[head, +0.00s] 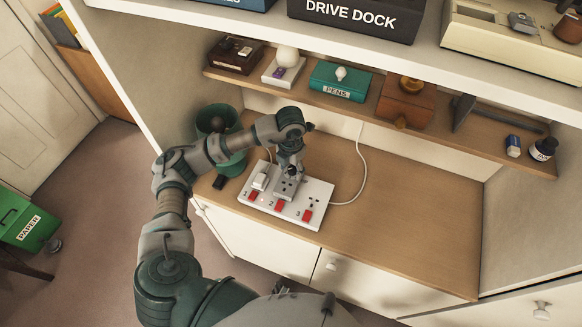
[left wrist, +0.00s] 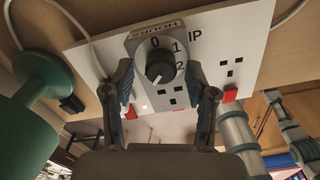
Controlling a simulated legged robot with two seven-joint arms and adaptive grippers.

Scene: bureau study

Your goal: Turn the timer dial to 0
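The timer dial (left wrist: 160,66) is a round black knob with a white pointer mark, on a grey timer block with 0, 1 and 2 printed around it. In the left wrist view the mark points down and slightly left, away from the 0 at the top. The timer is on a white power strip (head: 315,190) with red switches. My left gripper (left wrist: 158,72) is over the timer, open, one finger on each side of the knob with gaps between. In the head view my left gripper (head: 289,174) largely hides the timer. My right gripper is not in view.
A white plug (head: 262,177) sits at the strip's left end, near a green bin (head: 218,125). A shelf above holds a green pens box (head: 340,82) and other boxes. A white cable (head: 361,160) runs right of the strip. The desk (head: 410,210) at right is clear.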

